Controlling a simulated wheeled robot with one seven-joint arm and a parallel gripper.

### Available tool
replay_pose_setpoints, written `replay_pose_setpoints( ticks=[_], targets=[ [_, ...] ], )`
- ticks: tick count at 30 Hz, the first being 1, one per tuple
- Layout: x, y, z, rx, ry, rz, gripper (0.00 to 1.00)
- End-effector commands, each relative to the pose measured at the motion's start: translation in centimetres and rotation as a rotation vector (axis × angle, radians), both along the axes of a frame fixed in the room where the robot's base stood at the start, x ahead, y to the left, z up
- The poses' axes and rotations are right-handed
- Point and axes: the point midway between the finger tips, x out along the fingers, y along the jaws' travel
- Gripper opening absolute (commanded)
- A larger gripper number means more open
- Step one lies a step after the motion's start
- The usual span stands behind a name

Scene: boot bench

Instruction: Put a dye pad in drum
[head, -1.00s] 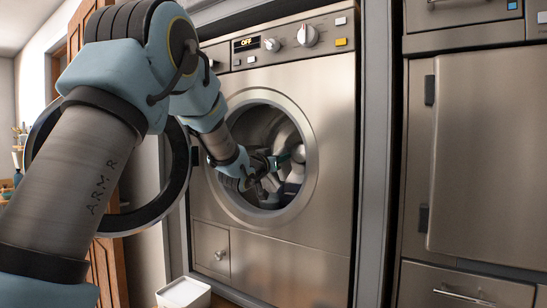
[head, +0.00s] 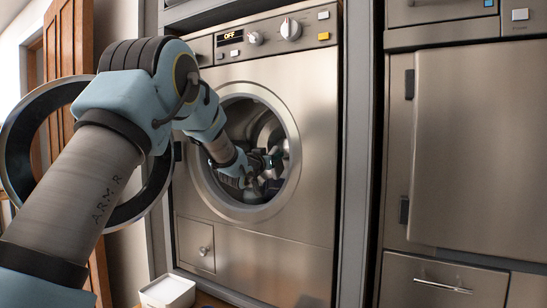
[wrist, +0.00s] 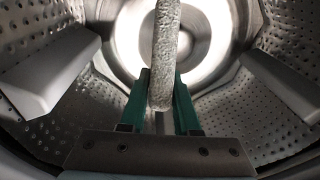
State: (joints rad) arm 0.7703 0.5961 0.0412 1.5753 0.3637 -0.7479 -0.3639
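The washing machine (head: 290,100) has its round door (head: 22,110) swung open to the left. The arm reaches through the opening, and my gripper (head: 268,168) is inside the drum (head: 268,130). In the wrist view, the gripper's green fingers (wrist: 163,95) are closed on both sides of a grey, mottled, upright slab seen edge-on, which I take to be the dye pad (wrist: 166,45). Its lower end is between the fingers, and its upper end runs out of the picture. The perforated drum wall (wrist: 225,105) surrounds it, apart from the pad. The pad is not clear in the head view.
Drum paddles (wrist: 50,75) stick inward at left and right (wrist: 285,85). A white box (head: 167,291) stands low in front. A steel cabinet (head: 460,150) is at the right.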

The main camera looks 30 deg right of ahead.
Motion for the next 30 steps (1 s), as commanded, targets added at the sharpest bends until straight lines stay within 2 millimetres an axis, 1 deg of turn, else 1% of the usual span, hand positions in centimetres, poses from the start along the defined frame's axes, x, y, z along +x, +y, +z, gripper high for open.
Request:
replay_pose_setpoints(
  ticks=[1,6,7,8,15,19,23,27,30],
  targets=[
    [0.0,0.0,0.0,0.000,0.000,0.000,0.37],
    [0.0,0.0,0.0,0.000,0.000,0.000,0.56],
    [0.0,0.0,0.0,0.000,0.000,0.000,0.60],
    [0.0,0.0,0.0,0.000,0.000,0.000,0.61],
    [0.0,0.1,0.0,0.000,0.000,0.000,0.61],
    [-0.5,0.9,-0.2,-0.001,0.000,0.001,0.61],
    [-1.7,2.7,-0.6,-0.001,0.000,0.002,0.61],
    [-3.3,5.1,-0.9,-0.002,-0.001,0.002,0.61],
    [-4.3,6.6,-1.1,-0.001,0.000,0.001,0.61]
  ],
)
